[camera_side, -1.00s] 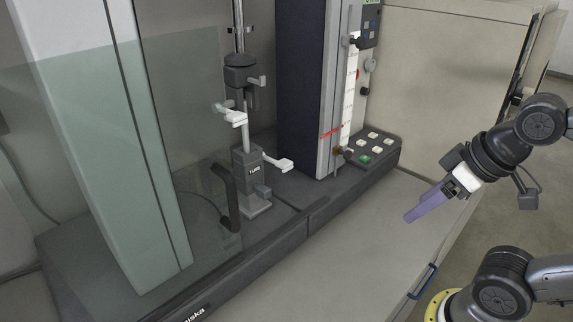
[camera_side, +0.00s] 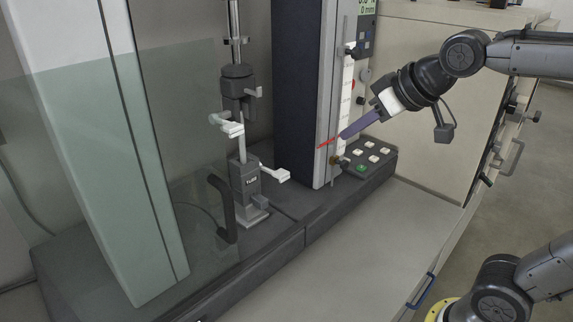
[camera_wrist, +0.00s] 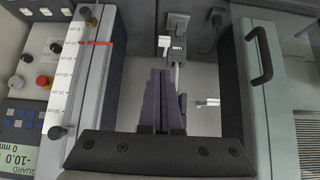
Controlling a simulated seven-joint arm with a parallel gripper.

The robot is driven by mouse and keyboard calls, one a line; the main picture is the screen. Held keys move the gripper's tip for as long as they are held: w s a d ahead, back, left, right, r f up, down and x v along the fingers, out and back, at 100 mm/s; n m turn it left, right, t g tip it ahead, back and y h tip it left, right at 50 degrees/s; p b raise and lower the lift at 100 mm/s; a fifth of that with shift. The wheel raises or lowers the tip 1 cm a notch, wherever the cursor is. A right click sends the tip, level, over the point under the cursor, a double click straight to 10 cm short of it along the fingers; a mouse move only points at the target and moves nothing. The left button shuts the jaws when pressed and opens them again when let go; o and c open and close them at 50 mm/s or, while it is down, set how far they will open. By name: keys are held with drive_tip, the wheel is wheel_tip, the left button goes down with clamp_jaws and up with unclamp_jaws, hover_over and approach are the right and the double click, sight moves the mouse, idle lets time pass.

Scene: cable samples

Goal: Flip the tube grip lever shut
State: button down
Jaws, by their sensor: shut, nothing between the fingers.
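The tube grip (camera_side: 246,184) is a dark grey block with a label, low on the rod of the test machine. Its white lever (camera_side: 275,174) sticks out to the right in the side view. In the wrist view, the grip (camera_wrist: 178,48) and its lever (camera_wrist: 164,42) show near the top, beyond the fingertips. My gripper (camera_side: 343,136) has long purple fingers, shut and empty. In the side view they appear in front of the scale column, up and right of the lever, apart from it. The fingers also show in the wrist view (camera_wrist: 160,74).
A second white lever (camera_side: 228,124) sits higher on the rod, below a dark upper clamp (camera_side: 237,76). The scale column (camera_side: 325,100) stands right of the grip, with a button panel (camera_side: 368,158) at its foot. A clear guard with a dark handle (camera_side: 223,208) stands left.

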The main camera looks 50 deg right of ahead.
drive_tip(key=w+a+f, duration=0.1)
drive_tip(key=w+f, duration=0.1)
drive_tip(key=w, duration=0.8)
drive_tip(key=shift+g, duration=0.4)
drive_tip(key=shift+f, duration=0.2)
hover_over(278, 171)
drive_tip(key=s, duration=0.3)
wheel_tip(278, 171, down, 7)
drive_tip(key=shift+f, duration=2.25)
